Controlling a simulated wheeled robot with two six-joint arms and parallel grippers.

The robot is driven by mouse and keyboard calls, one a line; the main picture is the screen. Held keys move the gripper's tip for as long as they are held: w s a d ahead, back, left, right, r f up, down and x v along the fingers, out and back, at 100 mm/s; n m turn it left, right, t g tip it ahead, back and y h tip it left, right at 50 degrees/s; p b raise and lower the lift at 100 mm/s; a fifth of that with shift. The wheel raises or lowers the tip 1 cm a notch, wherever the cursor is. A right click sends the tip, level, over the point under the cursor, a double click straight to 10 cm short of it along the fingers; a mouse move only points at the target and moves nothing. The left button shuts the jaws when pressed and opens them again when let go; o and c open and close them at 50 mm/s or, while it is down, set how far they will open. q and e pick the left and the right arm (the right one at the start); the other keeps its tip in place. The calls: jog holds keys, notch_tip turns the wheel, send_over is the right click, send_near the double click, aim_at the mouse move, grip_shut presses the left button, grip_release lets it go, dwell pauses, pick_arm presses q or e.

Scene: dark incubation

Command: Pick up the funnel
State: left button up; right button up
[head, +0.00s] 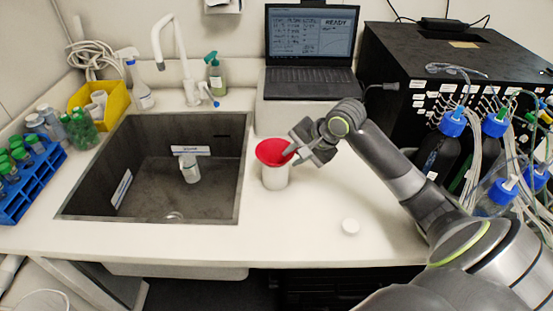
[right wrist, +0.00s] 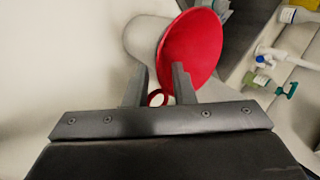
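The red funnel (head: 272,150) sits upright in the mouth of a white container (head: 275,177) on the counter, just right of the sink. My right gripper (head: 297,153) is at the funnel's right side, close to its rim. In the right wrist view the funnel (right wrist: 192,48) shows as a red cone beside the white container (right wrist: 146,36). A small red ring (right wrist: 157,98) shows between the two fingers of my right gripper (right wrist: 158,80). The fingers stand apart, with gaps beside the ring. My left gripper is out of view.
The dark sink (head: 145,200) holds a white bottle (head: 189,169). A laptop (head: 310,45) stands behind, and a black machine (head: 400,70) with bottles and tubes at the right. The counter right of the container is mostly clear.

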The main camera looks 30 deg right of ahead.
grip_shut()
